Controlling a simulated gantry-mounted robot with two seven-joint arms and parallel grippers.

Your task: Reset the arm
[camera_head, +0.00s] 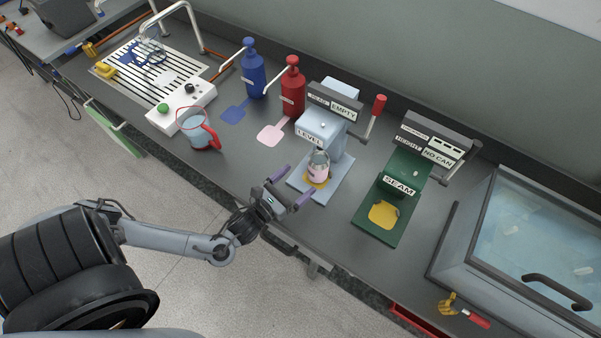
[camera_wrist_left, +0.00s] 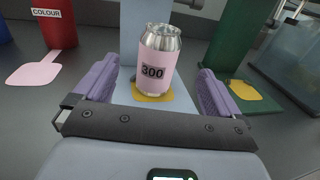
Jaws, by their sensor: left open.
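My left gripper (camera_head: 291,187) is open in front of a grey-blue machine (camera_head: 322,130) whose labels read "LEVEL" and "EMPTY". A pink can (camera_head: 318,171) with a silver top stands upright on the machine's yellow pad. In the left wrist view the can (camera_wrist_left: 156,68) is labelled "300" and appears beyond and between the purple fingers (camera_wrist_left: 157,95); I see gaps on both sides of it. My right gripper is not in view.
A green seamer (camera_head: 408,175) labelled "NO CAN" stands right of the level machine. Red (camera_head: 293,90) and blue (camera_head: 252,72) bottles stand behind. A jug (camera_head: 197,130) is left. A glass-topped tank (camera_head: 530,240) fills the right end.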

